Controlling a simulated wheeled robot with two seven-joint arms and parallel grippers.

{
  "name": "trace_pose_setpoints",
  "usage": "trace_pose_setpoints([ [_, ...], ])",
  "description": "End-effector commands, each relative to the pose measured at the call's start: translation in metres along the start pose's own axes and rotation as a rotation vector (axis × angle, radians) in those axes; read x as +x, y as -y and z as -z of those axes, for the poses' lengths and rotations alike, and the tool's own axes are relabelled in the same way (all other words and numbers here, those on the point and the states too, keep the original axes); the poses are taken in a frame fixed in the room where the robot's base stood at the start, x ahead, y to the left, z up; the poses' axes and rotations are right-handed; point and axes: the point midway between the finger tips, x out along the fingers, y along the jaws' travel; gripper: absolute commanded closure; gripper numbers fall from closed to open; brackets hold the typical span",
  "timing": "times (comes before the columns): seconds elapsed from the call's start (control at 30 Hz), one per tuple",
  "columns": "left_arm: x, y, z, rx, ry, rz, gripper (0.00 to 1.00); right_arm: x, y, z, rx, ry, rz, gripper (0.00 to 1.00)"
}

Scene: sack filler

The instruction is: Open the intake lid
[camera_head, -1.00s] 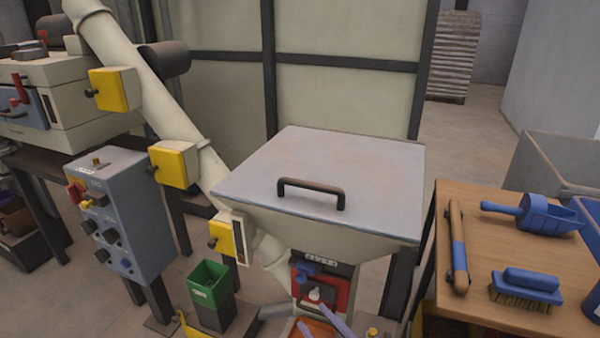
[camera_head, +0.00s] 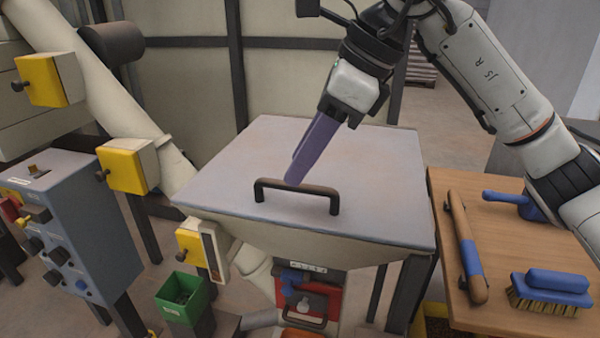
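The intake lid (camera_head: 350,190) is a flat grey panel lying shut on the cream hopper (camera_head: 285,243). Its dark bar handle (camera_head: 297,187) stands up near the front edge. My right gripper (camera_head: 292,178) comes down from the upper right, its purple fingers pointing at the handle. The fingertips are just behind the bar, near its left half. The fingers overlap in this view, so their gap and any contact with the bar cannot be told. My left gripper is not in view.
A wooden table (camera_head: 400,268) at the right holds a brush (camera_head: 550,291), a blue scoop (camera_head: 515,203) and a wooden-handled tool (camera_head: 465,250). A grey control box (camera_head: 75,235) and yellow boxes (camera_head: 127,167) flank the left. A green bin (camera_head: 182,298) stands below.

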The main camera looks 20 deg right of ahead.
Motion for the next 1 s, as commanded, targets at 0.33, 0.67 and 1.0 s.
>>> trace_pose_setpoints([
  [0.33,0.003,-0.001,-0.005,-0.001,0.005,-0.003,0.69,-0.018,0.031,0.023,0.019,-0.099,0.157,0.67],
  [0.67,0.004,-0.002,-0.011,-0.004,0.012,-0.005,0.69,0.042,0.039,0.028,0.017,-0.097,0.154,0.67],
  [1.0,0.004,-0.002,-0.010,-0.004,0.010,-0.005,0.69,0.065,0.044,0.029,0.017,-0.094,0.156,0.67],
])
